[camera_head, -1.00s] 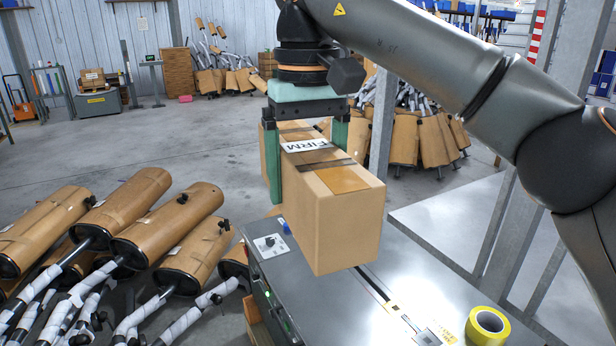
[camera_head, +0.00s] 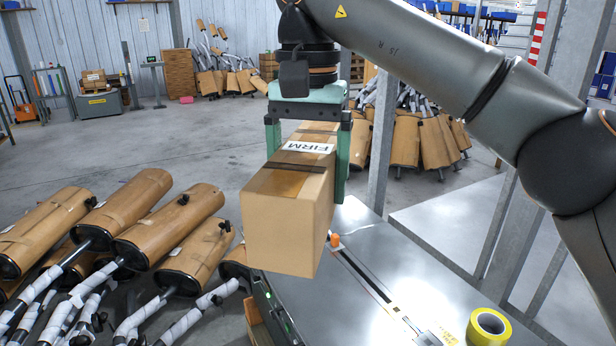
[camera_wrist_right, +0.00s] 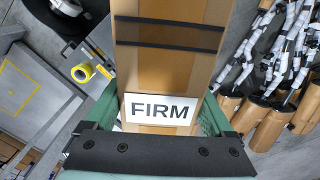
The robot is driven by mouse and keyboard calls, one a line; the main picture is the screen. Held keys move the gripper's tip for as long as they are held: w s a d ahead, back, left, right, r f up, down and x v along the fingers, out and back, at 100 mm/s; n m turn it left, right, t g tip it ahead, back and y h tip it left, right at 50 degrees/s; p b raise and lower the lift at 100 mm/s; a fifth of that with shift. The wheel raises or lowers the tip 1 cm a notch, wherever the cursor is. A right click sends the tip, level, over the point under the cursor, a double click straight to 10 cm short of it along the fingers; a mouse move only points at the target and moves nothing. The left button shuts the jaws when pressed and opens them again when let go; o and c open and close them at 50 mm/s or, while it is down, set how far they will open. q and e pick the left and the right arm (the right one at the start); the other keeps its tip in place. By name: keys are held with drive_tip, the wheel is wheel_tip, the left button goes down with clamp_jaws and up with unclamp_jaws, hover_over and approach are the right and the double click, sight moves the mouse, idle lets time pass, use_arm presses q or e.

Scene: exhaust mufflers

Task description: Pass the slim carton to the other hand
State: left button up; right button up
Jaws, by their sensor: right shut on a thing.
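The slim carton (camera_head: 282,220) is a long brown cardboard box with dark bands and a white FIRM label. My right gripper (camera_head: 307,165), green-fingered, is shut on it from above, one finger on each long side. The carton hangs above the metal table, its near end toward the camera. In the right wrist view the carton (camera_wrist_right: 165,75) runs up between the fingers, with the FIRM label close to the gripper's palm (camera_wrist_right: 160,152). My left gripper is in neither view.
The metal table (camera_head: 400,262) lies below and to the right, with a roll of yellow tape (camera_head: 488,327) and a small orange-topped item (camera_head: 335,240). Wrapped mufflers (camera_head: 168,222) are piled at left. A grey post (camera_head: 382,140) stands behind the carton.

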drive_tip(key=shift+m, duration=0.6)
drive_tip(key=shift+s+f, duration=0.1)
drive_tip(key=shift+f, duration=0.1)
drive_tip(key=s+d+f+n, duration=0.1)
drive_tip(key=s+f+n, duration=0.4)
drive_tip(key=f, duration=0.4)
drive_tip(key=s+d+f+n, duration=0.1)
drive_tip(key=s+f+n, duration=0.3)
drive_tip(key=f+n, duration=0.45)
drive_tip(key=w+a+f+n, duration=0.3)
drive_tip(key=w+a+f, duration=0.1)
drive_tip(key=f, duration=0.1)
drive_tip(key=s+d+r+m, duration=0.6)
drive_tip(key=d+r+m, duration=0.2)
drive_tip(key=w+a+m, duration=0.4)
drive_tip(key=w+a, duration=0.3)
drive_tip(key=a, duration=0.3)
drive_tip(key=shift+w+r, duration=0.25)
drive_tip(key=shift+w, duration=0.05)
